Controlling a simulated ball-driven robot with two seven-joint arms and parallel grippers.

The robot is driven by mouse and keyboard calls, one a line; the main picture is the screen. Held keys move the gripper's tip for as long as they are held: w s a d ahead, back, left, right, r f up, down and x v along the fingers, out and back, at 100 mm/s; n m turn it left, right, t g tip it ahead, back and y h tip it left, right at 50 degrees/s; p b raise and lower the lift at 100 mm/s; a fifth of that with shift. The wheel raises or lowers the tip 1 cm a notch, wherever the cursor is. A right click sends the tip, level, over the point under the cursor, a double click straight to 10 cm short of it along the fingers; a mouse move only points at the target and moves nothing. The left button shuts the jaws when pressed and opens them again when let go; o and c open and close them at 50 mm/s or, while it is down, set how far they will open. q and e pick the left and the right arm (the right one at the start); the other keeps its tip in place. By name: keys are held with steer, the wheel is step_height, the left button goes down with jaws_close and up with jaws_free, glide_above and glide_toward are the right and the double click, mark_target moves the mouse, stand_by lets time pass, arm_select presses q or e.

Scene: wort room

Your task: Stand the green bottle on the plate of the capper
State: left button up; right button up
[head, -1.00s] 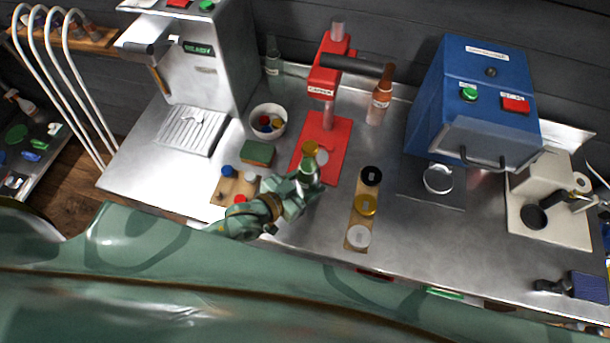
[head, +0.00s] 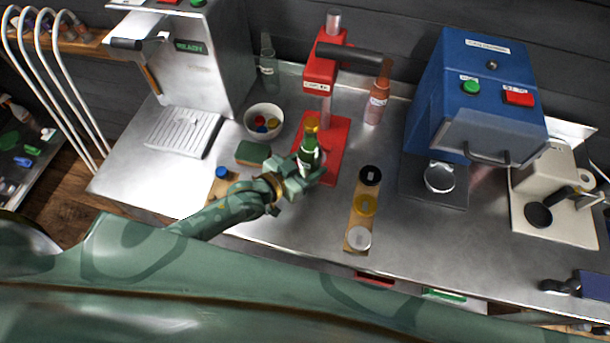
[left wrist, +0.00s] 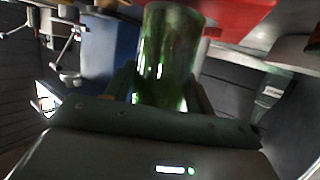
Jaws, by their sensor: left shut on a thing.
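The green bottle (head: 308,155) stands roughly upright in my left gripper (head: 306,172) in the head view, with a gold-yellow cap at its top. My left gripper is shut on its body. In the left wrist view the green glass (left wrist: 168,55) fills the space between the fingers. The red capper (head: 320,72) has a dark lever and a red base plate (head: 332,160). The bottle is over the front part of this plate; I cannot tell whether its bottom touches it. My right gripper is not in view.
A bowl of caps (head: 263,121) and a green sponge (head: 253,153) are left. A wooden strip with discs (head: 352,241) lies at front right. The blue machine (head: 475,95) stands farther right.

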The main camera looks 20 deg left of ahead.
arm_select(q)
steer(key=w+b, duration=0.4)
steer(key=w, duration=0.3)
steer(key=shift+w+f+b, duration=0.15)
steer(key=shift+w+b, duration=0.2)
steer(key=shift+p, duration=0.4)
steer(key=shift+s, duration=0.15)
steer(key=shift+f, duration=0.35)
stand_by(1.5)
steer(key=o, duration=1)
steer(key=shift+o, duration=0.2)
steer(key=shift+s+f, duration=0.1)
steer(key=shift+f, duration=0.05)
steer(key=shift+s+a, duration=0.1)
